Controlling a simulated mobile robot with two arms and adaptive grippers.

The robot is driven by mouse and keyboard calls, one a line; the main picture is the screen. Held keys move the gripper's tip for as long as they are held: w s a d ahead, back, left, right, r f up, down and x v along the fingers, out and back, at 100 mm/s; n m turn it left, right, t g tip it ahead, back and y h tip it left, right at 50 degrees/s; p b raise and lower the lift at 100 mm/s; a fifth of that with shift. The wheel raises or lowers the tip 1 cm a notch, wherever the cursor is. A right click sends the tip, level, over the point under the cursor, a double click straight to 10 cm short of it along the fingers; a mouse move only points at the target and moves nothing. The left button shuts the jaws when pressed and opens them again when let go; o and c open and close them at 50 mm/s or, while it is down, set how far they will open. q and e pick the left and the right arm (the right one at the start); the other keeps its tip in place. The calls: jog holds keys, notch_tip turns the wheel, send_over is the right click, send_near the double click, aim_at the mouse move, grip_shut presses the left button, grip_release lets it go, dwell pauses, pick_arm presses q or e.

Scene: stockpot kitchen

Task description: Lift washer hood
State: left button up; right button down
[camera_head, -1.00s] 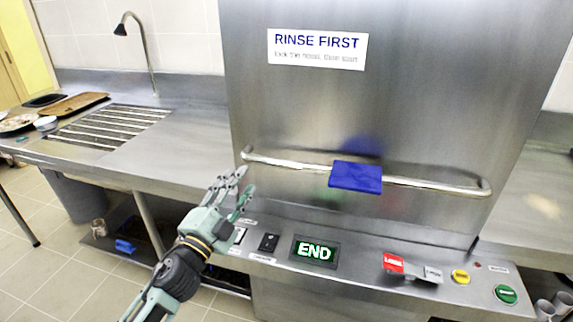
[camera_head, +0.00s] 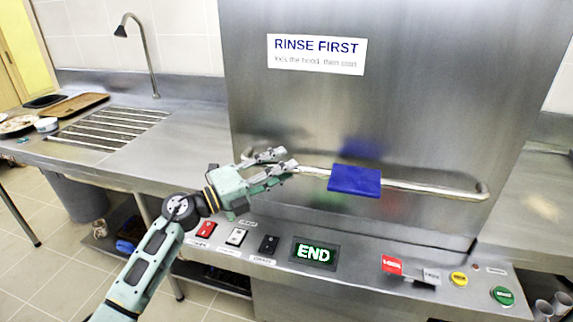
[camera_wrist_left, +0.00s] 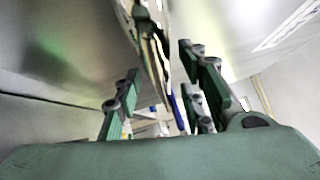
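The washer hood (camera_head: 420,110) is a tall steel front with a RINSE FIRST label. It stands low over the control panel. Its handle is a horizontal steel bar (camera_head: 430,188), also seen in the left wrist view (camera_wrist_left: 155,50). My left gripper (camera_head: 281,161) is at the left part of the bar, with its fingers pointing right. In the left wrist view the fingers (camera_wrist_left: 160,95) are spread apart with the bar between them. A gap shows, and I cannot tell whether any finger touches it. My right gripper is not in view.
A blue cloth (camera_head: 354,180) hangs over the middle of the bar. Below are an END display (camera_head: 313,252), a red-tagged latch (camera_head: 392,265), a yellow button (camera_head: 459,279) and a green button (camera_head: 504,295). A steel counter (camera_head: 150,160) with a ribbed drain is at left.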

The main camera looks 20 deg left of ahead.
pick_arm(q)
jog(key=shift+x, duration=0.9)
jog(key=shift+c, duration=0.5)
grip_shut()
